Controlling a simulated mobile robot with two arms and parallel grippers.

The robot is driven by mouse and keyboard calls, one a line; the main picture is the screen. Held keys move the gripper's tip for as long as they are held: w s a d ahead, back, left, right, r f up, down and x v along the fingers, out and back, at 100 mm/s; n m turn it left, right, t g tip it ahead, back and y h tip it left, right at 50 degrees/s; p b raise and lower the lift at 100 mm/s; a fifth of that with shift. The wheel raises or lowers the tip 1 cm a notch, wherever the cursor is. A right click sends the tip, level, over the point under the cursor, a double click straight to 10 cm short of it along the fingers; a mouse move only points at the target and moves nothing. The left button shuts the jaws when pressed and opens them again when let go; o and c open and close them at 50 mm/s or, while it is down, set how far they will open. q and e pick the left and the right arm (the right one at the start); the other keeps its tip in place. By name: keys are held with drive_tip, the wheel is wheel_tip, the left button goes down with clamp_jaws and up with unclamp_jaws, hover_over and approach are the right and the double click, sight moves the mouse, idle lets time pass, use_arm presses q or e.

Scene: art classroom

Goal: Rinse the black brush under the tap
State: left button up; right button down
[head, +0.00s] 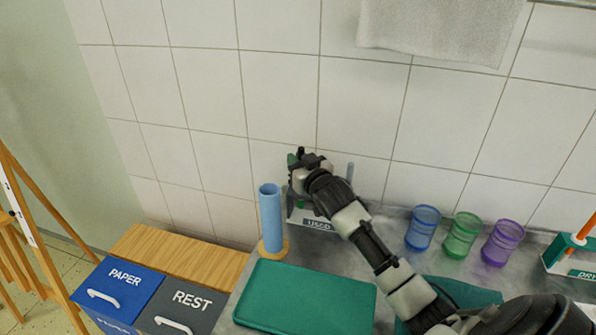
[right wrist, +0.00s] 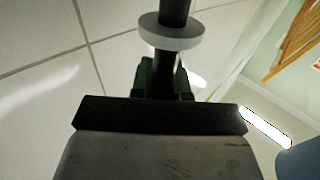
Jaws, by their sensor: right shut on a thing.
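My right gripper (head: 300,164) is at the wall end of the counter, above a pale holder labelled USED (head: 316,223). In the right wrist view, the gripper (right wrist: 163,80) is shut on a black shaft, which looks like the black brush (right wrist: 174,12). A pale grey ring (right wrist: 170,32) sits around the shaft. In the head view only a small dark tip shows above the fingers, and the arm hides much of the holder. The tap is in neither view. My left gripper is not in view.
A blue cylinder on a wooden disc (head: 270,220) stands just left of the holder. Blue (head: 422,230), green (head: 462,236) and purple (head: 502,243) cups stand to the right. A teal tray (head: 305,297) lies in front. A second holder (head: 570,258) is at the right edge.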

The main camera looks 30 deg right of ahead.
wheel_tip(320, 180, up, 11)
drive_tip(key=p, duration=0.2)
drive_tip(key=shift+p, duration=0.35)
drive_tip(key=shift+f, duration=0.1)
